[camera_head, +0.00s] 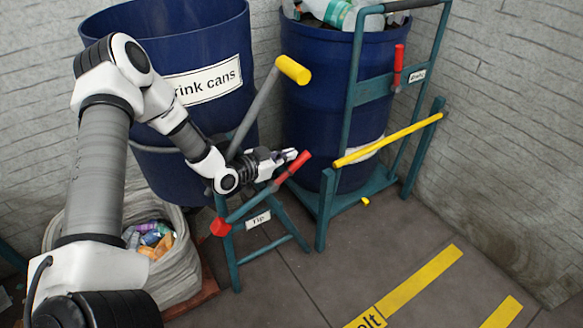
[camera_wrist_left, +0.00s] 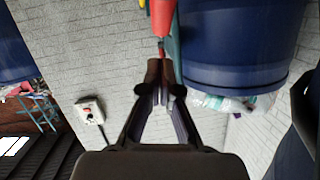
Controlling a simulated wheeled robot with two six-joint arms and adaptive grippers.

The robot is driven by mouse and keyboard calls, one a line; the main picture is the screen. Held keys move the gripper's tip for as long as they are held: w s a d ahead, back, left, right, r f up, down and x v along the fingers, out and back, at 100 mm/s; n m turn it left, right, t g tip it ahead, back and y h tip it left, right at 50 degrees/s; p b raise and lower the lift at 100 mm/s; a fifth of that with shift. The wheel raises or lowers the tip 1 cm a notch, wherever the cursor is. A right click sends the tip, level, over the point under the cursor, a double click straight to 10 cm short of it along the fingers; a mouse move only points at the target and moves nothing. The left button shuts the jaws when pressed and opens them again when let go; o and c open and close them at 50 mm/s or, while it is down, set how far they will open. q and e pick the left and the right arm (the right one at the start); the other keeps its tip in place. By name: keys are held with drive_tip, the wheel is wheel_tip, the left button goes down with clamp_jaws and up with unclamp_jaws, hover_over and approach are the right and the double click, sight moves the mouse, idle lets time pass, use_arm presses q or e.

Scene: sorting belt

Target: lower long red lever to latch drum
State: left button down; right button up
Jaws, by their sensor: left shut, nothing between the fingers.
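A long lever with a red grip (camera_head: 293,167) and a teal shaft slopes down to a red block (camera_head: 220,227) on the teal drum stand, above a "Tip" label. The blue drum (camera_head: 215,45) marked "drink cans" is upright behind my left arm. My left gripper (camera_head: 291,155) is shut and empty, close beside the red grip. In the left wrist view a red handle (camera_wrist_left: 162,18) lies just beyond the shut fingertips (camera_wrist_left: 158,64); I cannot tell whether they touch. My right gripper is not in view.
A yellow-ended grey handle (camera_head: 293,69) rises beside the drum. A second blue drum (camera_head: 330,95) stands in a teal trolley with a short red handle (camera_head: 398,65) and a yellow bar (camera_head: 390,138). A sack of cans (camera_head: 180,275) sits at lower left. The floor at right is clear.

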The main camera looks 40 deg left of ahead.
sight(299, 162)
use_arm(q)
drive_tip(key=w+f, duration=0.1)
drive_tip(key=w+f+b, duration=0.1)
drive_tip(key=f, duration=0.1)
drive_tip(key=shift+f, duration=0.25)
drive_tip(key=shift+w+r+p, duration=0.1)
drive_tip(key=shift+p, duration=0.2)
drive_tip(key=shift+w+d+f+g+p, duration=0.25)
drive_tip(key=shift+w+g+p, duration=0.2)
drive_tip(key=shift+g+p, duration=0.45)
drive_tip(key=g+p, duration=0.1)
drive_tip(key=w+f+y+p, duration=0.1)
drive_tip(key=shift+w+d+f+m+g+p, duration=0.1)
drive_tip(key=shift+d+f+m+g+p, duration=0.2)
drive_tip(key=shift+g, duration=0.1)
drive_tip(key=shift+w+d+f+g+y, duration=0.1)
drive_tip(key=shift+w+f+g+y, duration=0.1)
drive_tip(key=shift+f+g, duration=0.4)
drive_tip(key=shift+w+f+g+y, duration=0.2)
drive_tip(key=shift+f+g, duration=0.3)
drive_tip(key=shift+f, duration=0.05)
drive_tip(key=shift+w+d+f+b, duration=0.1)
drive_tip(key=shift+w+f+b, duration=0.05)
drive_tip(key=shift+f, duration=0.4)
drive_tip(key=shift+w+f+b, duration=0.1)
drive_tip(key=shift+f+b, duration=0.05)
drive_tip(key=shift+f, duration=0.4)
